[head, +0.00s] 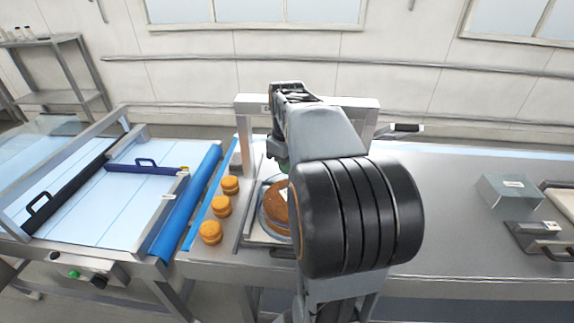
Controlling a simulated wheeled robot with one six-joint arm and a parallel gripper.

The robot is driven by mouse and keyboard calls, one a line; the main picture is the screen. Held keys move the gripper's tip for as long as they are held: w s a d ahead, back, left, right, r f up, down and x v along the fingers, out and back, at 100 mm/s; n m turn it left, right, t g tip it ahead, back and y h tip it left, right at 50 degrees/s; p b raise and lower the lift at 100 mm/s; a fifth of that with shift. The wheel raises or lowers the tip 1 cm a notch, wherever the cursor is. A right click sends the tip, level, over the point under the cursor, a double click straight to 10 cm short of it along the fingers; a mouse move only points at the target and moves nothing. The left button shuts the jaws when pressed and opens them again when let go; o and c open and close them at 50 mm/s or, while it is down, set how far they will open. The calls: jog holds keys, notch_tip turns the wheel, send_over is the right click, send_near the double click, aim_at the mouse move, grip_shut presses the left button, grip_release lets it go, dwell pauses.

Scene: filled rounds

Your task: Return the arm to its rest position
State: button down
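My arm rises from the bottom of the head view, with its large black joint in front and a grey link reaching away to the back. My gripper (281,152) seems to hang at the far end of the arm, mostly hidden behind the link. Its fingertips cannot be made out, so I cannot tell whether it is open or shut. A brown round (275,204) lies on a metal plate or tray just left of the black joint, partly covered by my arm. Several small orange-brown rounds (221,205) stand in a row to its left.
A metal frame (243,103) stands over the bench behind my arm. A conveyor (90,200) with a blue roller (187,205) is at left. A grey box (507,192) sits on the right. The steel bench (450,195) between my arm and the box is clear.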

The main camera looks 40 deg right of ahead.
dwell(0.3)
jog(key=shift+w+d+f+m, duration=0.1)
jog(key=shift+w+f+m, duration=0.2)
jog(key=shift+m, duration=0.5)
jog(key=shift+s+a+f+m+t, duration=0.1)
jog(key=shift+s+f+m+t, duration=0.05)
jog(key=shift+f+m, duration=0.3)
jog(key=shift+s+a+f+m+t, duration=0.1)
jog(key=shift+s+f+m+t, duration=0.05)
jog(key=shift+f+m, duration=0.25)
jog(key=a, duration=0.2)
jog(key=s+a+f+m, duration=0.1)
jog(key=a+m+t, duration=0.1)
jog(key=a, duration=0.1)
jog(key=shift+s+a+f+h, duration=0.3)
jog(key=shift+s+f+h, duration=0.05)
jog(key=shift+f+h, duration=0.05)
jog(key=s+a+n+t, duration=0.2)
jog(key=s+a, duration=0.3)
jog(key=a, duration=0.7)
jog(key=shift+s+f+t+y, duration=0.15)
jog(key=shift+t+y, duration=0.25)
jog(key=shift+t, duration=0.2)
